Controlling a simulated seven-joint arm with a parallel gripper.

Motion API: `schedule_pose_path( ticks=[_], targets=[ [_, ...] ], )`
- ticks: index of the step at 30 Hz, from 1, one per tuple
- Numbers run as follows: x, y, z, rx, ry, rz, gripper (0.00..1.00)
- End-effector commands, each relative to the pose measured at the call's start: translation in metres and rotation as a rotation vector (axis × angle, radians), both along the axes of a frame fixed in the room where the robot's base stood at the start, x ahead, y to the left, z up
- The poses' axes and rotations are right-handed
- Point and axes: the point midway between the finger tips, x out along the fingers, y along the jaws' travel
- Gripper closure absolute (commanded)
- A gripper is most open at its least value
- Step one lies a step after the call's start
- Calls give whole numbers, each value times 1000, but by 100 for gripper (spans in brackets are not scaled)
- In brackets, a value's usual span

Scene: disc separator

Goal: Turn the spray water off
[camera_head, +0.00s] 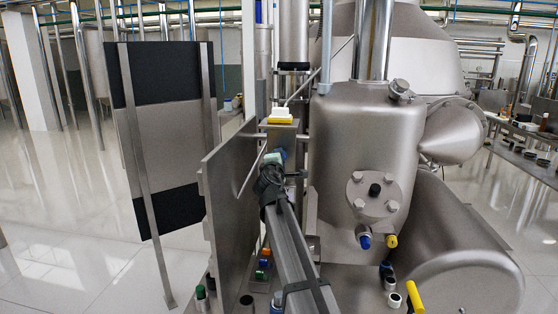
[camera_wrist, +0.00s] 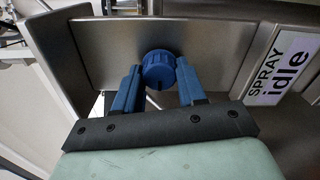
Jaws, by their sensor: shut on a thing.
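A round blue ribbed knob (camera_wrist: 158,70) sticks out of a grey metal panel (camera_wrist: 100,48) in the wrist view. My gripper (camera_wrist: 158,80) has one blue finger on each side of the knob and is shut on it. The fingers hide part of its sides. A white label reading "SPRAY idle" (camera_wrist: 280,68) is on the metal to the right of the knob. In the head view my gripper (camera_head: 279,157) is at the narrow metal post, and the knob is mostly hidden there.
A tall metal plate (camera_head: 230,195) stands close to the left of my arm. A large steel vessel (camera_head: 365,150) stands close to the right. Several small coloured knobs (camera_head: 264,263) sit low beside my arm. A yellow handle (camera_head: 414,297) is at the lower right. Open floor lies further left.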

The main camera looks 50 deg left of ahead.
Motion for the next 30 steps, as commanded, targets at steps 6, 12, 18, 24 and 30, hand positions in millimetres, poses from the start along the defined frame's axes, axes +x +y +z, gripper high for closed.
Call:
schedule_pose_path(
  ticks=[6,12,18,24,30],
  targets=[
    [0,0,0,-10,-11,1,90],
    [0,0,0,-11,-10,1,90],
    [0,0,0,-11,-11,0,48],
    [0,0,0,-10,-10,0,35],
    [0,0,0,-9,-9,0,35]
  ],
)
